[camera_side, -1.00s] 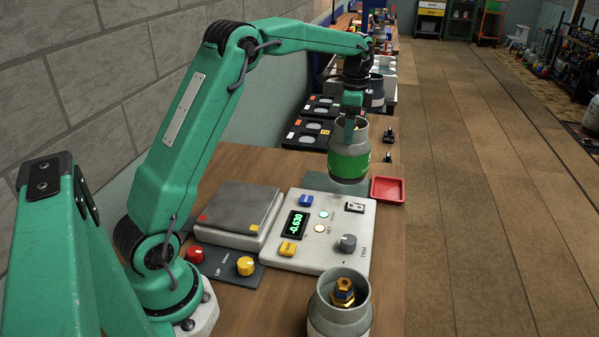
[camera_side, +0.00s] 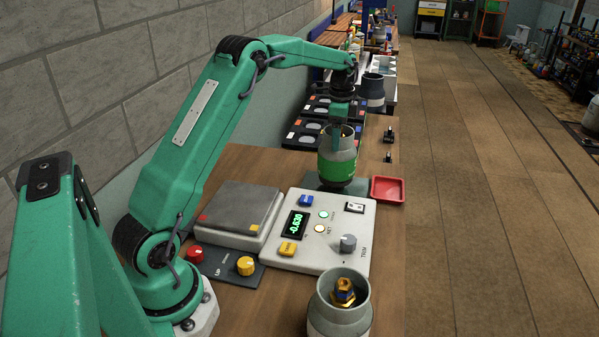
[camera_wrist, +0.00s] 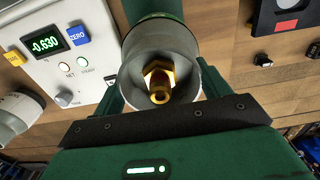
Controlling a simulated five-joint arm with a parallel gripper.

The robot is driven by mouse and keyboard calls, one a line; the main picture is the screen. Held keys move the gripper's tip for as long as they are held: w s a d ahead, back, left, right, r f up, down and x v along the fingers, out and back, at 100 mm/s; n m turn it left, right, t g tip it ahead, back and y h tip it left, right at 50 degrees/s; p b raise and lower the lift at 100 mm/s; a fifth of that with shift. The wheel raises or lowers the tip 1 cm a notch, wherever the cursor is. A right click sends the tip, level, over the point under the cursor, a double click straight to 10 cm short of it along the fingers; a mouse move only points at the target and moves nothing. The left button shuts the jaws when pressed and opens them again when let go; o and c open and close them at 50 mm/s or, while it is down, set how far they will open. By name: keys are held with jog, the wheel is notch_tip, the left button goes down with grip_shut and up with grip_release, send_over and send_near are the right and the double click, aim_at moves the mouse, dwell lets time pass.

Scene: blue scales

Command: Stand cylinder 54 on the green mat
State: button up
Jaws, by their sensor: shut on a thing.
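My gripper (camera_side: 341,127) is shut on a grey gas cylinder (camera_side: 337,173) with a green band. The cylinder hangs about upright, and no number on it can be read. In the wrist view the cylinder (camera_wrist: 185,42) shows its open collar and brass valve between my fingers. The green mat (camera_side: 311,181) is a dark patch behind the scale's control panel. The cylinder's base overlaps the mat in the side view and hides part of it. I cannot tell whether the base touches it.
The white control panel (camera_side: 330,255) reads -0.630. Its grey weighing plate (camera_side: 238,207) is empty. A red tray (camera_side: 388,190) sits right of the mat. Another cylinder (camera_side: 340,318) stands at the front, and a dark one (camera_side: 371,95) stands behind. Black cases (camera_side: 306,135) lie at the back left.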

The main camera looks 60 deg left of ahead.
jog(key=shift+f, duration=1.25)
jog(key=o, duration=1.9)
jog(key=shift+f, duration=0.1)
jog(key=shift+o, duration=0.2)
notch_tip(320, 180, up, 12)
jog(key=shift+r, duration=0.2)
